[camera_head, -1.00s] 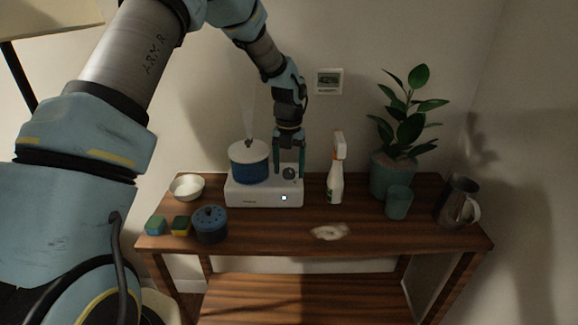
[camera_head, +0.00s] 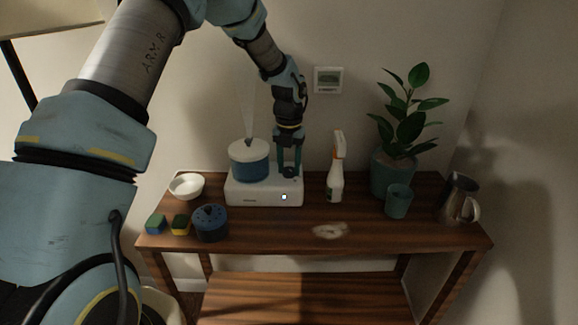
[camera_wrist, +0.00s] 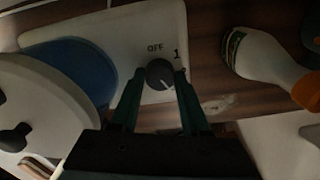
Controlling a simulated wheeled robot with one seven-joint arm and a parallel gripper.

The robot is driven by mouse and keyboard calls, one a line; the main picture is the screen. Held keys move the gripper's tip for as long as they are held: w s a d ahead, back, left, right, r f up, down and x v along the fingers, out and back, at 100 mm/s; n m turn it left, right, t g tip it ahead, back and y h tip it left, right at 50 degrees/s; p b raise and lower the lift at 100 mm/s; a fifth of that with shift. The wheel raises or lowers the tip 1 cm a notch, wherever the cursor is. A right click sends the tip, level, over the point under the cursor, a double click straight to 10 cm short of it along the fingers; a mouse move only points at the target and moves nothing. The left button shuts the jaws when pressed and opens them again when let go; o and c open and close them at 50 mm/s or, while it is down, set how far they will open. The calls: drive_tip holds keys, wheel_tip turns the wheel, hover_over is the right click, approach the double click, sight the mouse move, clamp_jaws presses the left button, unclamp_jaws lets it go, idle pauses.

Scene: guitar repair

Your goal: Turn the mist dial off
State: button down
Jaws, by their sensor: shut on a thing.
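The white humidifier base (camera_head: 262,196) stands on the wooden table with a blue tank (camera_head: 250,168) and white lid. A faint mist plume (camera_head: 246,100) rises from its nozzle. The dark round mist dial (camera_wrist: 159,74) shows in the wrist view, near the printed words "OFF" and "1". A light mark shows on the dial's lower right side, but its exact setting is hard to tell. My gripper (camera_wrist: 160,82) has its green fingers on both sides of the dial and is shut on it. In the head view my gripper (camera_head: 289,174) comes down from above and hides the dial.
A spray bottle (camera_head: 335,175) stands close to the right of the base. A potted plant (camera_head: 391,175), a teal cup (camera_head: 398,202) and a metal jug (camera_head: 457,200) are farther right.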

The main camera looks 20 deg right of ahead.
drive_tip(key=shift+n, duration=0.3)
drive_tip(key=n, duration=0.3)
drive_tip(key=shift+n, duration=0.4)
drive_tip(key=n, duration=0.3)
drive_tip(key=shift+n, duration=0.3)
drive_tip(key=n+b, duration=0.1)
drive_tip(key=n, duration=1)
drive_tip(key=n+b, duration=0.1)
drive_tip(key=n, duration=0.2)
drive_tip(key=shift+n, duration=0.3)
drive_tip(key=n, duration=0.3)
drive_tip(key=shift+n+b, duration=0.45)
drive_tip(key=shift+n, duration=1.65)
